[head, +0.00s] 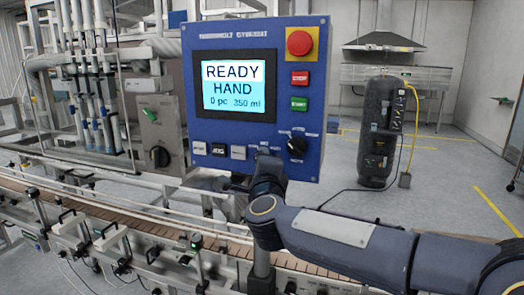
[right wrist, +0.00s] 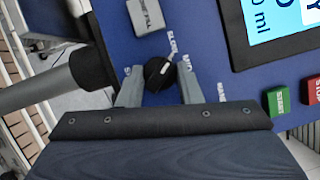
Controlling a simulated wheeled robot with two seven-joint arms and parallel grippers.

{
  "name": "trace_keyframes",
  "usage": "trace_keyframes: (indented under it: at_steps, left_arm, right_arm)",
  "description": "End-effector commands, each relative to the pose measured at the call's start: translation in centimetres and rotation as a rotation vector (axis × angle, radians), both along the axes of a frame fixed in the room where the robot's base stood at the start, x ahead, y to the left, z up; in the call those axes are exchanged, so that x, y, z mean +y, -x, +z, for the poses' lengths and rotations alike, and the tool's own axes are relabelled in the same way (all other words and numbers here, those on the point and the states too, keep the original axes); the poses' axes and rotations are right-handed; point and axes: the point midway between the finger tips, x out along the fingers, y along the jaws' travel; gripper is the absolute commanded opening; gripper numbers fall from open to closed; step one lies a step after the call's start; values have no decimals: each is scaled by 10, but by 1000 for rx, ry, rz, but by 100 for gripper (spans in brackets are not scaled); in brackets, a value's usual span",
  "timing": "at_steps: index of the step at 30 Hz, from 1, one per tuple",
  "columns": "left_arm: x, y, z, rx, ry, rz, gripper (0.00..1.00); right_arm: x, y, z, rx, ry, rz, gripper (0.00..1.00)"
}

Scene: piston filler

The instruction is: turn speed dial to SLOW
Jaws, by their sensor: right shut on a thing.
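A blue control panel (head: 205,170) stands in the head view. My right gripper (head: 265,152) is at its lower edge, right of the row of buttons. The right wrist view shows its two grey fingers (right wrist: 158,88) shut on a small black dial (right wrist: 158,73), one on each side. The dial's white pointer mark shows. In the head view the gripper mostly hides this dial. Another black knob (head: 297,144) sits just right of the gripper, untouched. My left gripper is not in view.
The screen (head: 233,88) reads READY, HAND, 0 pc, 350 ml. A red mushroom button (head: 299,42), a red stop button (head: 300,78) and a green start button (head: 299,104) line the panel's right side. A grey button (right wrist: 150,16) is close to the held dial. A conveyor (head: 130,215) runs below.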

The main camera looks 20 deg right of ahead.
Motion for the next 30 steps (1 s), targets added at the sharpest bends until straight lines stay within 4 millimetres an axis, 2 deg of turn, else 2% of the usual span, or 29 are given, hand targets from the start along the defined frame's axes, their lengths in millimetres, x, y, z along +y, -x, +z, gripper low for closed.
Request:
trace_keyframes:
  at_steps: [1,7,24,25,30]
  left_arm:
    - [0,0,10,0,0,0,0]
    - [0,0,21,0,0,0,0]
    - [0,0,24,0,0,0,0]
    - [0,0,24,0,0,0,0]
    - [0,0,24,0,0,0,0]
  right_arm:
    - [0,0,4,16,20,1,9]
    - [0,0,2,57,81,-1,9]
    - [0,0,0,75,110,0,9]
    - [0,0,0,74,109,0,34]
    - [0,0,0,74,108,0,54]
